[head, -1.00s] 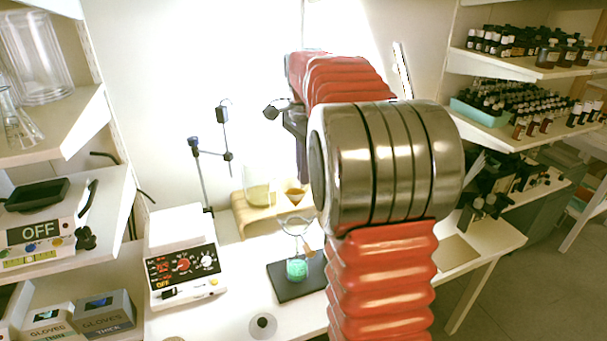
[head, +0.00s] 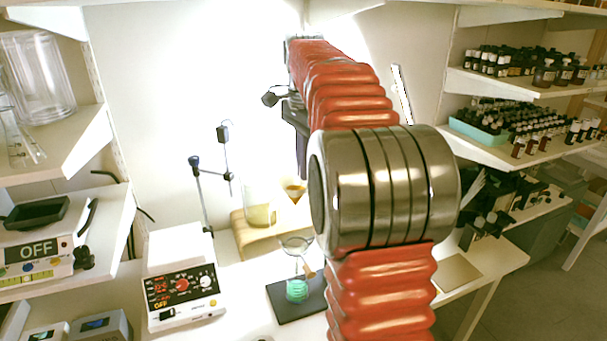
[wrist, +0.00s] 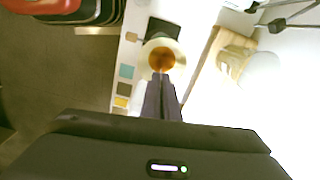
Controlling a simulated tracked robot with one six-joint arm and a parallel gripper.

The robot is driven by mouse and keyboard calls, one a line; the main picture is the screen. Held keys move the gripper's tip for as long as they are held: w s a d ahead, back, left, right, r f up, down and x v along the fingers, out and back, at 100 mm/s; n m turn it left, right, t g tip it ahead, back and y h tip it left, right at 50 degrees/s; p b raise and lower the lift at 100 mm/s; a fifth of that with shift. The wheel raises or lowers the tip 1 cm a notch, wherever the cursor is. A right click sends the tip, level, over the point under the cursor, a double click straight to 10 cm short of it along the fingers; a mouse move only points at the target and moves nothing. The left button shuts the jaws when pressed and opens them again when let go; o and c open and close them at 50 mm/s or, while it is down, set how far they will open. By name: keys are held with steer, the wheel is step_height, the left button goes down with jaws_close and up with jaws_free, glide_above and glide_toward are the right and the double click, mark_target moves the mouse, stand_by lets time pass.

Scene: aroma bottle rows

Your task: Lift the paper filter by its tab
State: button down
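The paper filter (head: 296,191) is a small orange-brown cone with its wide end up. In the head view it hangs in the air just below the tips of my gripper (head: 302,172), clear of the glassware. In the wrist view the two dark fingers of my gripper (wrist: 161,78) are together and meet the near edge of the filter (wrist: 161,58). The tab itself is hidden between or behind the fingers. Below the filter, a clear glass funnel (head: 296,243) stands above a flask with green contents (head: 297,290) on a dark mat (head: 318,300).
A curved wooden stand (head: 243,238) with a yellowish glass vessel (head: 259,213) is left of the filter. A thin metal stand (head: 202,195) and a control box (head: 182,285) are farther left. Bottle shelves (head: 500,75) line the right wall.

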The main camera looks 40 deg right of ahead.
steer(key=shift+r, duration=1.1)
steer(key=s+a, duration=0.3)
steer(key=s, duration=1.1)
steer(key=shift+s+a, duration=0.3)
steer(key=shift+a, duration=0.05)
steer(key=shift+s, duration=0.1)
stand_by(0.4)
